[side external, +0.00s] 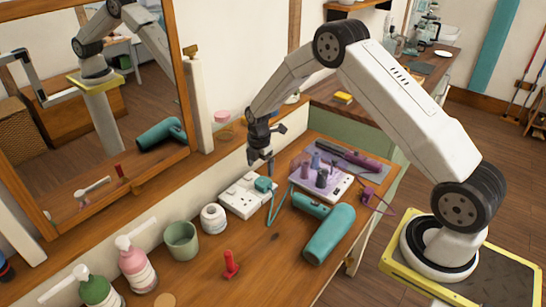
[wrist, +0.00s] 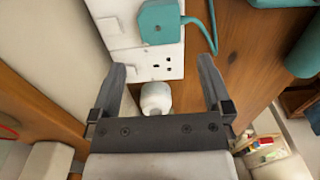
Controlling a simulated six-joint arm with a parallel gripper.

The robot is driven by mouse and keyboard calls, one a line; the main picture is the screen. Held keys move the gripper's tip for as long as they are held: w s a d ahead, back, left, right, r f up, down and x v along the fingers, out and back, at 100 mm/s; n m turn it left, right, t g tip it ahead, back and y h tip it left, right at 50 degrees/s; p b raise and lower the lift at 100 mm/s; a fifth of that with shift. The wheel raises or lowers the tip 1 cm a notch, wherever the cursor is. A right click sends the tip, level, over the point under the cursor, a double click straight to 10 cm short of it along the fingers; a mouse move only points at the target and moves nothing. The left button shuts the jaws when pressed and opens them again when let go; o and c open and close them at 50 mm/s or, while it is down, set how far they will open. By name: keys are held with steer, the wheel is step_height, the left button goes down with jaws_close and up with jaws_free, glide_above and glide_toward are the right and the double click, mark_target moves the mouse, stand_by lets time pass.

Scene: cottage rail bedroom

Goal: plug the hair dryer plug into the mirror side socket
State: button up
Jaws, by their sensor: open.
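A teal hair dryer (side external: 328,235) lies on the wooden dresser top, and its cord runs to a teal plug (side external: 264,184). The plug is at the right end of a white socket block (side external: 238,198) near the mirror (side external: 95,110). In the wrist view the teal plug (wrist: 160,22) overlaps the white socket block (wrist: 118,22); I cannot tell whether its pins are seated. An outlet with visible holes (wrist: 155,67) is below it in that picture. My gripper (side external: 266,155) is open and empty above the block. In the wrist view its fingers (wrist: 161,68) are spread apart, pointing towards the outlet.
A white roll or jar (side external: 214,218), a green cup (side external: 182,240), pump bottles (side external: 136,265) and a red stand (side external: 231,265) are on the dresser. A tray of small bottles (side external: 340,186), a purple straightener (side external: 362,161) and a purple plug (side external: 370,193) lie right of the block.

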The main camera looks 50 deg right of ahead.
mark_target(261, 182)
steer(key=shift+f, duration=3.75)
steer(key=shift+c, duration=0.2)
steer(key=c, duration=1.1)
steer(key=shift+c, duration=0.2)
steer(key=shift+r, duration=0.45)
steer(key=shift+r, duration=0.35)
steer(key=shift+r, duration=0.7)
steer(key=shift+r, duration=0.35)
steer(key=shift+r, duration=0.35)
